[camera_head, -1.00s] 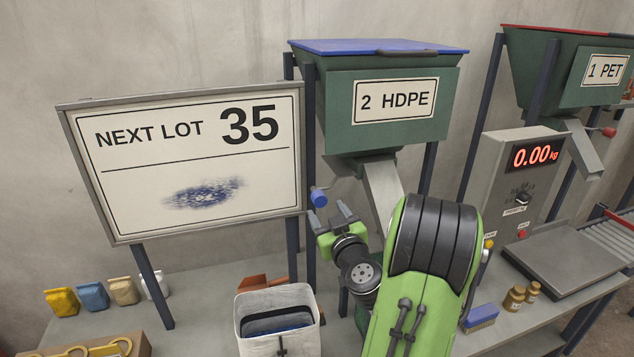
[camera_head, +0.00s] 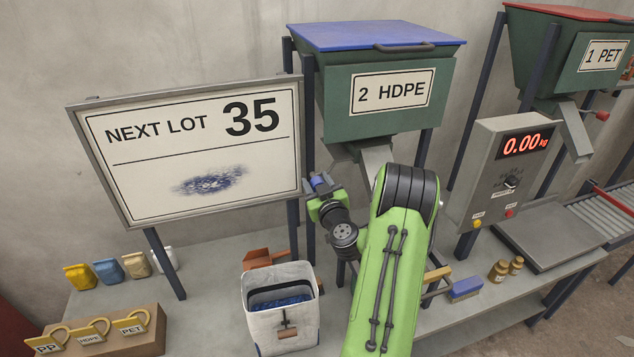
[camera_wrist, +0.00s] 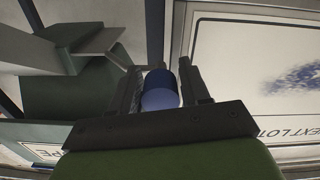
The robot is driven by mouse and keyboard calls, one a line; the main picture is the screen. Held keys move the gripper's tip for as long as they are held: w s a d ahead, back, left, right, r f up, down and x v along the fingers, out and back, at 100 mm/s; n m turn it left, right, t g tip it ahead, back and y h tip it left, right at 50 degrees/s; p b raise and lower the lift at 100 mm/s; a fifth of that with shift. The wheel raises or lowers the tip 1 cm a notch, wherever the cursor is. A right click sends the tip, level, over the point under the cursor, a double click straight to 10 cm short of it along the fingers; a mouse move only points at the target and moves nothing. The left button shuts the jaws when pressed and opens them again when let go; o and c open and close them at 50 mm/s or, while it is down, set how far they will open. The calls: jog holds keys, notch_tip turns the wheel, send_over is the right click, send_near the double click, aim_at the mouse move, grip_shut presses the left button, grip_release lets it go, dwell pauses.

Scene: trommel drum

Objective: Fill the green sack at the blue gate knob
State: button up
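The blue gate knob (camera_wrist: 160,91) lies between my gripper's two fingers in the wrist view. It fills the gap, with both fingers against its sides. In the head view my gripper (camera_head: 322,185) is at the knob, left of the HDPE hopper's chute (camera_head: 374,160). The hopper (camera_head: 340,118) is green with a blue lid (camera_head: 370,36). My arm hides the lower end of the chute and the space below it. I see no green sack. An open whitish sack (camera_head: 282,327) with blue material inside stands on the bench, left of my arm.
A sign (camera_head: 200,150) reads "NEXT LOT 35" over a blue flake picture. The scale display (camera_head: 525,144) reads 0.00 kg above a bare platform (camera_head: 550,238). A blue brush (camera_head: 465,289), two jars (camera_head: 498,271), an orange scoop (camera_head: 262,258) and a tag box (camera_head: 115,340) occupy the bench.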

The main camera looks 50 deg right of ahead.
grip_shut()
jog(key=s+d+b, duration=0.3)
jog(key=d+b, duration=0.1)
jog(key=d, duration=0.2)
jog(key=shift+s, duration=0.2)
grip_release()
jog(key=o, duration=0.3)
jog(key=shift+s+d, duration=0.1)
jog(key=shift+d, duration=0.05)
jog(key=shift+o, duration=0.2)
